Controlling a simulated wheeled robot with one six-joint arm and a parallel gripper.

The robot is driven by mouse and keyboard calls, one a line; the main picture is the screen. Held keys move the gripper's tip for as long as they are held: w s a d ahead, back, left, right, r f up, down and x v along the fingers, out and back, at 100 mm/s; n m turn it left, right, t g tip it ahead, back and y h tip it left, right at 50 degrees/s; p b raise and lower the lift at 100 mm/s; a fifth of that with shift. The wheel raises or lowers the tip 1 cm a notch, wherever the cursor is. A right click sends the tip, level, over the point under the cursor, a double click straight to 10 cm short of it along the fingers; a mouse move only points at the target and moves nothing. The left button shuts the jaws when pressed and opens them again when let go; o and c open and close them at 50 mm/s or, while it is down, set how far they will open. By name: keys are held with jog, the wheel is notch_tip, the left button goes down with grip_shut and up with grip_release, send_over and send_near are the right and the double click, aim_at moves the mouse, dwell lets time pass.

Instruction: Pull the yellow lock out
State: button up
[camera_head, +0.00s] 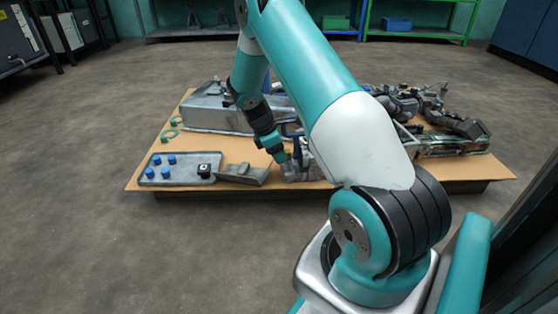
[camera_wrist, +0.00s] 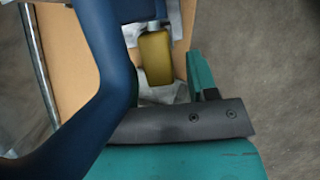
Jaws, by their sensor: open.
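The yellow lock (camera_wrist: 156,57) is a dull gold block in the wrist view, just ahead of my gripper (camera_wrist: 168,90), with a grey-blue piece at its top end. One teal finger stands to the right of the lock, with a gap between them. The other finger is hidden behind a dark blue curved bar (camera_wrist: 105,45) that crosses the left of the view. My gripper is open and holds nothing. In the head view my gripper (camera_head: 282,157) is low over grey metal parts (camera_head: 300,172) at the table's front edge. I cannot make out the lock there.
A low tan table (camera_head: 225,150) bears the parts. A grey tray (camera_head: 180,176) with several blue caps lies at the left, beside a grey metal plate (camera_head: 243,174). A large grey housing (camera_head: 210,110) is behind, and dark machinery (camera_head: 430,110) at the right. The floor around is clear.

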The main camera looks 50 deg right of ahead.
jog(key=shift+d+f, duration=0.1)
jog(key=shift+f, duration=0.2)
grip_shut()
jog(key=w+a+p, duration=0.1)
jog(key=p, duration=0.2)
jog(key=shift+a, duration=0.25)
grip_release()
jog(key=shift+w+a, duration=0.1)
